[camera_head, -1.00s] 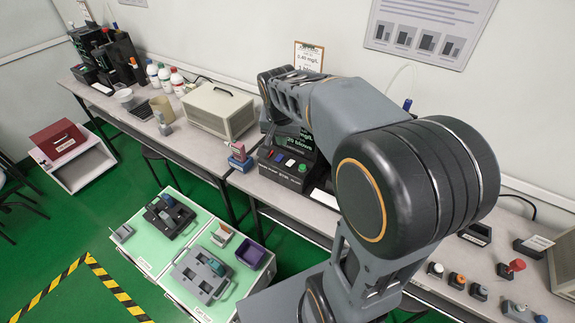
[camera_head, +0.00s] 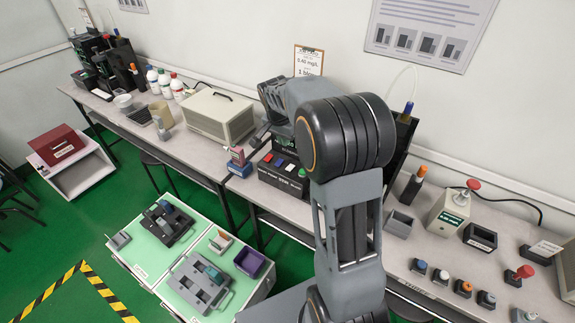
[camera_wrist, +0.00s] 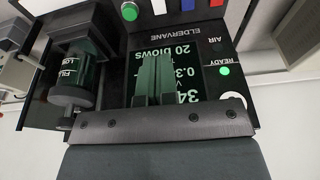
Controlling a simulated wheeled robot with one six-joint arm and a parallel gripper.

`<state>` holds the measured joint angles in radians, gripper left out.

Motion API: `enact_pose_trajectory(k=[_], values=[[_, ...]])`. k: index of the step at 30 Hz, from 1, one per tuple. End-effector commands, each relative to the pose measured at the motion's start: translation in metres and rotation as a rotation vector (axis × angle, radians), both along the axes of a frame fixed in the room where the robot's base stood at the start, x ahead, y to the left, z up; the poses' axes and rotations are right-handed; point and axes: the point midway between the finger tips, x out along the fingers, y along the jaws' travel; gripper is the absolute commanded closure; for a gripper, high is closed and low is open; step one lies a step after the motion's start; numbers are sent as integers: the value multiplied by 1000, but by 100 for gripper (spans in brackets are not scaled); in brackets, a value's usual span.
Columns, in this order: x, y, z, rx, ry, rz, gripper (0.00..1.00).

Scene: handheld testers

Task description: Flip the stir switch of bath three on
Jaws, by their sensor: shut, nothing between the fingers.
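My gripper (camera_wrist: 153,80) is shut and empty in the wrist view. Its fingers overlap the lit screen (camera_wrist: 185,80) of a black instrument marked ELDERVANE; I cannot tell if they touch it. A green button (camera_wrist: 130,11) and a lit green READY lamp (camera_wrist: 224,70) sit on its face. In the head view a black box (camera_head: 283,178) with several coloured buttons stands on the bench in front of my arm's far end. My gripper cannot be made out there. No bath numbered three or stir switch can be identified in either view.
A beige case (camera_head: 215,117) stands on the bench to the left. A beige box with a red knob (camera_head: 447,212) and several small knobs stand to the right. Low green-topped cabinets (camera_head: 147,254) with trays stand in front. Green floor is free at lower left.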

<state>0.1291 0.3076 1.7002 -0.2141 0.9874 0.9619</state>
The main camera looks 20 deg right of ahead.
Motion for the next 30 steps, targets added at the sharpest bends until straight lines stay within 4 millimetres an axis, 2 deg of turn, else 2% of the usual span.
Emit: enact_pose_trajectory(k=[18, 24, 30], values=[[11, -17, -102, 1, 4, 0, 100], [9, -15, -122, 0, 3, 1, 100], [9, -14, -130, 1, 1, 1, 100]])
